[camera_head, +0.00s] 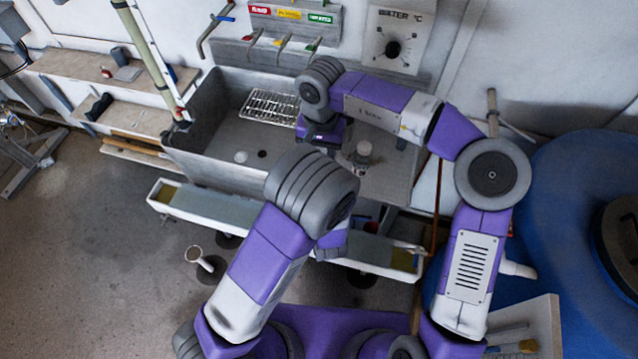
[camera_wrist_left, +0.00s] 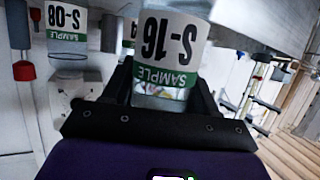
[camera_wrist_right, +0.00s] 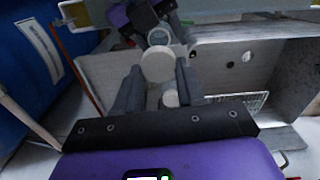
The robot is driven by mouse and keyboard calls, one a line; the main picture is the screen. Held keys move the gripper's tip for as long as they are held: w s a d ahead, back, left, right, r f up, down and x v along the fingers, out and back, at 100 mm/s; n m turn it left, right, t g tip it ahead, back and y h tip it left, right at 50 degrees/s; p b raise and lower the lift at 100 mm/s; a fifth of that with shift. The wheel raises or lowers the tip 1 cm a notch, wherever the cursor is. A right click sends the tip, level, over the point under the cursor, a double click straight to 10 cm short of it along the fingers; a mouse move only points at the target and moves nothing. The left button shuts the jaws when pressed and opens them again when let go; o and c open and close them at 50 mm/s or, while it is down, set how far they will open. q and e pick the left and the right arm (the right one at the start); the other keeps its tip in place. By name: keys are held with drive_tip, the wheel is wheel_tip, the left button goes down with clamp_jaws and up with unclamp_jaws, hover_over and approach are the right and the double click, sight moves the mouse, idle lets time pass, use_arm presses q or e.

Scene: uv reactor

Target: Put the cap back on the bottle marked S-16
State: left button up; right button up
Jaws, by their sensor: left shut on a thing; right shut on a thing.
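The bottle marked S-16 (camera_wrist_left: 165,40) is in my left gripper (camera_wrist_left: 163,85), which is shut on it in the left wrist view. Its label is white and green; the far end is cut off by the frame. In the right wrist view, my right gripper (camera_wrist_right: 159,72) is shut on a round white cap (camera_wrist_right: 158,65). Just beyond the cap, a round bottle top (camera_wrist_right: 158,37) shows beside my purple left gripper; the cap and bottle top look close, and contact cannot be judged. In the head view, my arms hide both sets of fingertips.
A grey sink (camera_head: 200,150) holds a wire rack (camera_head: 268,105) and a white disc (camera_head: 240,157). A bottle marked S-08 (camera_wrist_left: 67,30) shows in the left wrist view. A blue drum (camera_head: 570,190) is at right.

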drive_tip(key=shift+f, duration=0.1)
drive_tip(key=shift+f, duration=1.9)
drive_tip(key=shift+f, duration=0.9)
drive_tip(key=shift+f, duration=0.6)
drive_tip(key=m, duration=0.3)
drive_tip(key=o, duration=1)
